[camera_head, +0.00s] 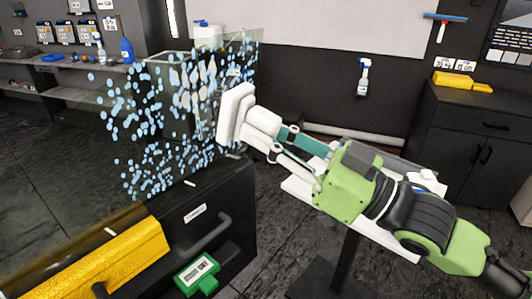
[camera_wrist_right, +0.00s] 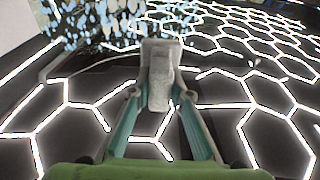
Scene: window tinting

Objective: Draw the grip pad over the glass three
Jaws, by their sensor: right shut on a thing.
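The grip pad is a white block with a flat plate (camera_head: 236,115) and a handle behind it. My right gripper (camera_head: 281,147) is shut on the handle. The glass (camera_head: 150,150) is an upright clear pane covered in pale blue drops, standing in a black door (camera_head: 235,195). The plate faces the glass near its right part; I cannot tell whether they touch. In the right wrist view the pad (camera_wrist_right: 160,75) sits between the teal fingers (camera_wrist_right: 160,120), with blue drops beyond it. My left gripper is not in view.
A yellow bar (camera_head: 110,262) and a green tag (camera_head: 197,272) are at the lower left by the door handle. A small stand tray (camera_head: 300,190) lies beneath my right arm. A dark cabinet (camera_head: 475,140) stands at right. A spray bottle (camera_head: 363,78) hangs on the back wall.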

